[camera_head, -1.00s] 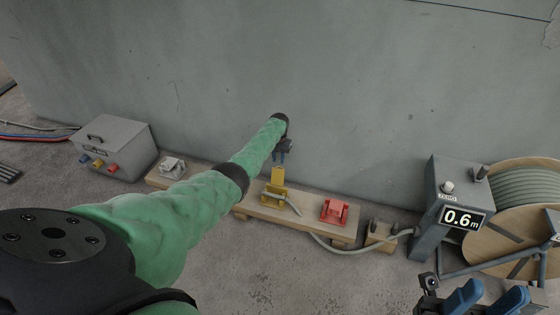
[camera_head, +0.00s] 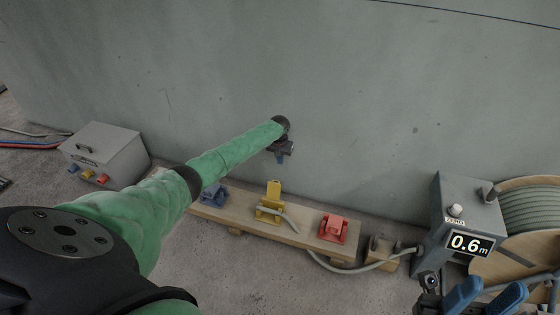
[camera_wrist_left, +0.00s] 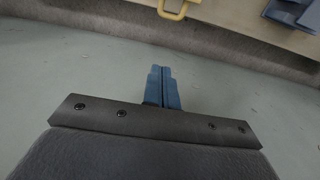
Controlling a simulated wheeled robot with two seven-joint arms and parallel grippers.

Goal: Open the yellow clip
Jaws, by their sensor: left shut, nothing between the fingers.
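The yellow clip (camera_head: 269,210) is on the wooden board, between the blue clip and the red clip. Its yellow flap (camera_head: 273,187) stands upright, and the end of a grey conduit (camera_head: 290,221) lies at its base. My left gripper (camera_head: 281,159) is beyond and above the flap, near the wall, apart from the clip. In the left wrist view its blue fingers (camera_wrist_left: 163,72) are together and empty. A yellow loop of the clip (camera_wrist_left: 173,10) shows at the top edge there. My right gripper (camera_head: 488,297) is at the bottom right, its blue fingers apart and empty.
The board (camera_head: 310,238) also carries the blue clip (camera_head: 214,194) and red clip (camera_head: 333,228). A counter post reading 0.6 m (camera_head: 467,244) and a conduit reel (camera_head: 535,215) stand right. A grey box (camera_head: 105,150) stands left. The wall (camera_head: 300,70) is close behind.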

